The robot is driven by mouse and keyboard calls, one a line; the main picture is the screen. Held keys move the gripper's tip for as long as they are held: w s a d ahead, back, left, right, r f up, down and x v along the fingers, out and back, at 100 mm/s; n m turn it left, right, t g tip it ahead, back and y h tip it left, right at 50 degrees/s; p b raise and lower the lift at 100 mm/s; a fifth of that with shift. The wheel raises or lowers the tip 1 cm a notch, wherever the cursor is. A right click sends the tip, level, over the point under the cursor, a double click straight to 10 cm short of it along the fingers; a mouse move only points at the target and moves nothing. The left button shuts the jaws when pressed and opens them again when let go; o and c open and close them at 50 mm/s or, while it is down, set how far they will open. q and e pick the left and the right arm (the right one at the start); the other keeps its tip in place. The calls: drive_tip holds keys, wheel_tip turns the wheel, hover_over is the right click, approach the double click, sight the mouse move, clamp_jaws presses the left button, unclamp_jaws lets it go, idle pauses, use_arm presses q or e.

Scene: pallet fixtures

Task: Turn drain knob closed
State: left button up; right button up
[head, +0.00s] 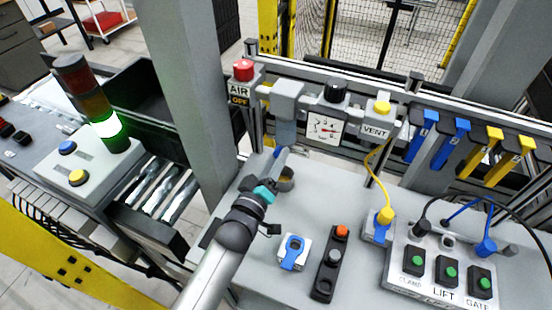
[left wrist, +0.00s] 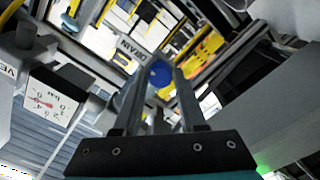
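The drain knob (left wrist: 160,73) is a small round blue knob beside a DRAIN label (left wrist: 131,50). In the head view only a bit of its blue shows (head: 277,152), below the grey filter housing (head: 286,105). My left gripper (head: 281,157) reaches up to it from below. In the left wrist view the fingers (left wrist: 161,82) stand apart, and the knob fills the gap at their tips. I cannot tell whether they press on it. The knob's turned position is not clear. My right gripper is not in view.
A red AIR knob (head: 243,70) with an OFF sign, a pressure gauge (head: 324,129) and a yellow VENT button (head: 382,107) line the rail. A round cup (head: 286,181) stands close to my gripper. Padlock, pendant and button box stand on the table to the right.

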use_arm(q)
clamp_jaws()
drive_tip(key=shift+m, duration=8.3)
drive_tip(key=shift+o, duration=2.3)
unclamp_jaws()
